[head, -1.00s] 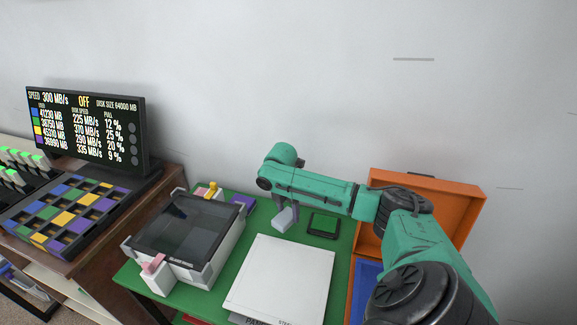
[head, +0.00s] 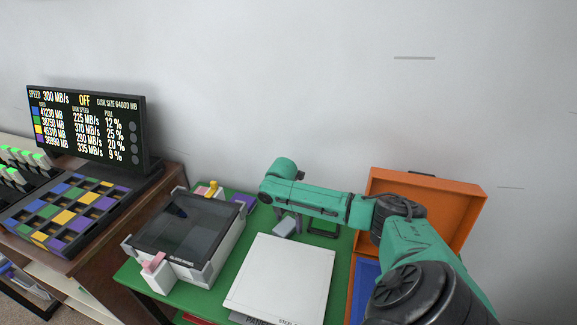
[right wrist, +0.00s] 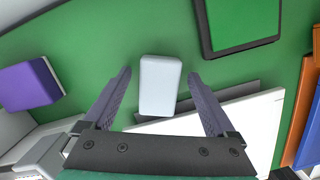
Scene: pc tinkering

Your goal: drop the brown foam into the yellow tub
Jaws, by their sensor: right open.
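I see no brown foam and no yellow tub in either view. My right gripper (head: 287,226) is low over the green table, pointing down. In the right wrist view its two fingers (right wrist: 160,95) are spread wide with nothing gripped. A pale grey block (head: 284,228) is just at the fingertips. In the right wrist view the block (right wrist: 160,85) lies between the fingers, with a gap on each side. My left gripper is not in view.
A glass-topped case (head: 187,225) stands left on the green table (head: 131,278). A white panel (head: 280,275) lies in front of the gripper. An open orange case (head: 430,195) is at right. A purple block (right wrist: 28,84) and a dark-framed green pad (right wrist: 240,22) flank the grey block.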

